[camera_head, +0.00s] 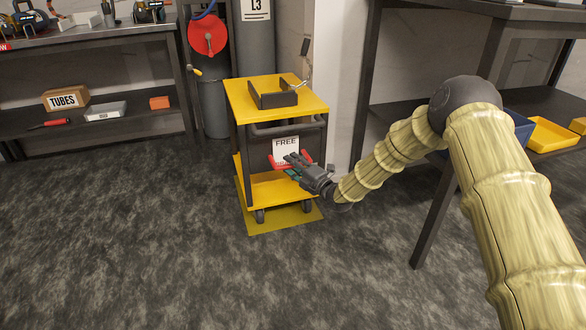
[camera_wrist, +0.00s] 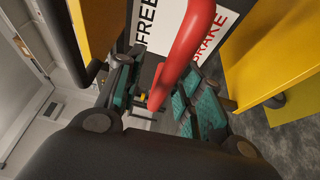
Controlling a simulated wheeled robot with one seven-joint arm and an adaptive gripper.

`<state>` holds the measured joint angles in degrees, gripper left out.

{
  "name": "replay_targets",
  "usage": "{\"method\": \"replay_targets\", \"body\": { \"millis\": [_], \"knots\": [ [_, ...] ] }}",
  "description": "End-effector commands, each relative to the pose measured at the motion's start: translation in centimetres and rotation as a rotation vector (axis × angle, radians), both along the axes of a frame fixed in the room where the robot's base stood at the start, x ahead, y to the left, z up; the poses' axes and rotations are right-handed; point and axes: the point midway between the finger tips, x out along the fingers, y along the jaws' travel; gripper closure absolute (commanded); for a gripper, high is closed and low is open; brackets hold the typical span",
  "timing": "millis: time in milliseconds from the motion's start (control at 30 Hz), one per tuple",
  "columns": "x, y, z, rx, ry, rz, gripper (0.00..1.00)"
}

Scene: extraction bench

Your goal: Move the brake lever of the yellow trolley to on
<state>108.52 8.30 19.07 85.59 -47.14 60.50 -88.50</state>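The yellow trolley (camera_head: 316,105) stands in the middle of the head view. Its red brake lever (camera_head: 276,162) is on the side facing me, partly hidden by my gripper (camera_head: 295,162). The sign (camera_head: 286,145) behind the lever reads FREE at the top; in the wrist view, the sign (camera_wrist: 232,18) also shows BRAKE. My gripper (camera_wrist: 160,88) is open in the wrist view, with teal-padded fingers apart. The red lever (camera_wrist: 186,50) runs between the fingers. I cannot tell whether the pads touch it. The lever's exact setting is unclear.
A dark tray-like holder (camera_head: 272,96) sits on the trolley's top. A dark handle bar (camera_head: 285,128) runs just below the top, above the lever. A dark bench (camera_head: 432,205) stands at the right, with a yellow bin (camera_head: 553,135). The floor in front is clear.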

Motion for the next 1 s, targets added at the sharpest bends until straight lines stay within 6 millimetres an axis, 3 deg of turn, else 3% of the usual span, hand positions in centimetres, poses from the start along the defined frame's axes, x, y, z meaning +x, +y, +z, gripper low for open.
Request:
{"method": "replay_targets", "body": {
  "millis": [367,567,833,1000],
  "knots": [
    [0.3,0.2,0.1,0.001,0.001,-0.001,0.65],
    [0.3,0.2,0.1,0.001,-0.001,-0.001,1.00],
    [0.3,0.0,0.1,0.002,-0.004,-0.003,1.00],
    [0.3,-1.6,-0.3,0.009,-0.030,-0.019,1.00]
  ]
}}
